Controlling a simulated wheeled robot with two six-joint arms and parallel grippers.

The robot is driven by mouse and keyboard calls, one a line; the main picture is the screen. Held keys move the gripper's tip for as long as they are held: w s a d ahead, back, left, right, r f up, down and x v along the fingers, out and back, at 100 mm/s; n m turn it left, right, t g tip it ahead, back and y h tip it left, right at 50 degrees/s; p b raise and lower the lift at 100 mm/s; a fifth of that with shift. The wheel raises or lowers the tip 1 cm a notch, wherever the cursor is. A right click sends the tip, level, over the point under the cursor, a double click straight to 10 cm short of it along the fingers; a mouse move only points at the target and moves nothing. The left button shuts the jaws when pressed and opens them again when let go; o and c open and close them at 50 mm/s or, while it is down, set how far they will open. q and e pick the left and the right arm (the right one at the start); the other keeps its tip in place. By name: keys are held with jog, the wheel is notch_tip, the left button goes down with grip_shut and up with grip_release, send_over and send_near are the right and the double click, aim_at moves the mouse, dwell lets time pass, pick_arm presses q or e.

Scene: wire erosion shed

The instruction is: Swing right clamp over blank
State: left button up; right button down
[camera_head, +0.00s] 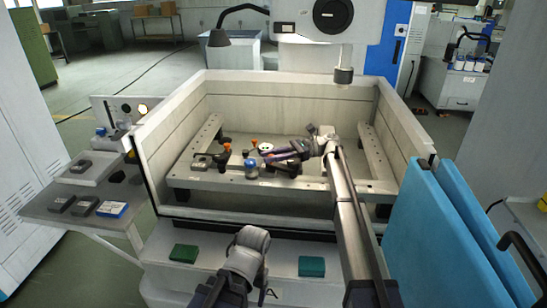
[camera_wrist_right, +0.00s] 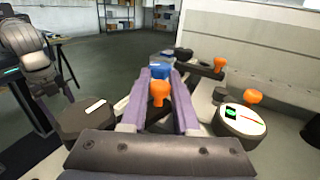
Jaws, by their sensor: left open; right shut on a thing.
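My right gripper (camera_head: 268,157) is inside the tank, shut on an orange knob (camera_wrist_right: 158,93) that stands between its purple fingers in the wrist view. The head view hides this knob behind the gripper. Another orange knob (camera_head: 227,145) stands to the left on a dark clamp; it also shows in the wrist view (camera_wrist_right: 219,65). A blue-capped piece (camera_head: 250,165) lies just ahead of the fingertips and shows as blue beyond them (camera_wrist_right: 160,69). I cannot tell the blank for sure. My left gripper (camera_head: 212,293) is low at the front, outside the tank and partly cut off.
A round dial (camera_wrist_right: 240,120) stands beside the right finger, with an orange knob (camera_wrist_right: 253,97) behind it. A dark block with a white label (camera_wrist_right: 85,115) is on the other side. Tank walls (camera_head: 150,160) surround the work. A machine head (camera_head: 343,75) hangs above.

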jog(key=shift+s+a+g, duration=0.15)
jog(key=shift+s+g, duration=0.1)
jog(key=shift+g, duration=0.05)
jog(key=shift+n, duration=0.3)
jog(key=c, duration=0.9)
grip_release()
jog(key=shift+c, duration=0.2)
